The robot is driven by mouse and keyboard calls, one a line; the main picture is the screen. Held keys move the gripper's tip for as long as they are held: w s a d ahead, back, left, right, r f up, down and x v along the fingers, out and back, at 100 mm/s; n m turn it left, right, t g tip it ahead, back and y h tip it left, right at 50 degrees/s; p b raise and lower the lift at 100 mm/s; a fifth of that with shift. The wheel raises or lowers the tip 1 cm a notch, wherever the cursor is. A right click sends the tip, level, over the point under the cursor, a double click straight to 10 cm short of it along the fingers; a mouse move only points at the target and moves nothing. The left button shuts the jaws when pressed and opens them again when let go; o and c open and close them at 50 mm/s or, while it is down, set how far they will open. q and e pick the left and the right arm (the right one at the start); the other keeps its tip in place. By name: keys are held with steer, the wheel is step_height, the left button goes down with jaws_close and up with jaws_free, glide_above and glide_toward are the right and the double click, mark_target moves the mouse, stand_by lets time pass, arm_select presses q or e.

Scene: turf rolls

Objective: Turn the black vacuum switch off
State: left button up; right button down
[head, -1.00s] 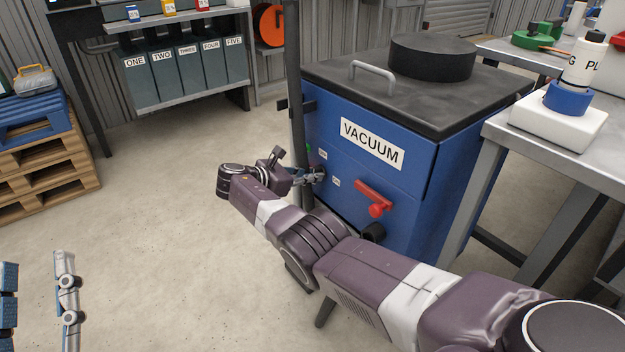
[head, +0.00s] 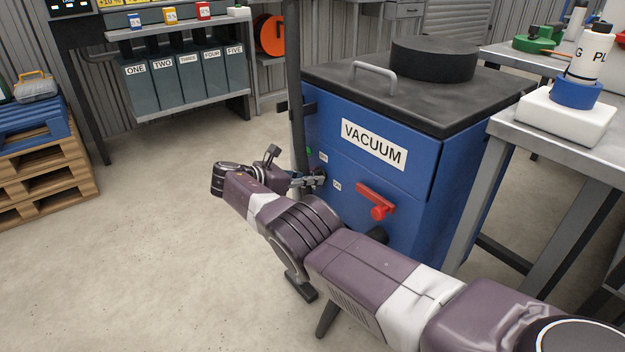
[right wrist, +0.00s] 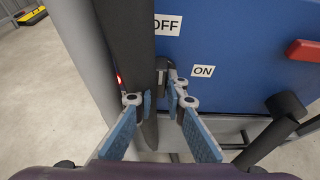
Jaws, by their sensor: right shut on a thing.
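The blue vacuum machine (head: 400,190) stands at centre right in the head view, with a VACUUM label on its front. The black switch (right wrist: 162,72) shows partly in the right wrist view, between the OFF label (right wrist: 166,25) and the ON label (right wrist: 203,71). My right gripper (right wrist: 160,98) is at the switch, its fingers on either side and shut on it. The fingers hide part of the switch, so its exact position is hard to tell. In the head view my right gripper (head: 303,182) is at the machine's left front edge. My left gripper is out of view.
A dark upright pipe (right wrist: 127,45) stands close left of the switch. A red handle (head: 376,200) sticks out right of it. A grey table (head: 510,125) stands at the right. Open floor (head: 130,240) lies to the left.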

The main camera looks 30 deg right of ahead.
steer(key=shift+f, duration=0.15)
steer(key=c, duration=2)
jaws_free()
steer(key=shift+o, duration=0.2)
steer(key=shift+a, duration=0.15)
steer(key=v, duration=1.2)
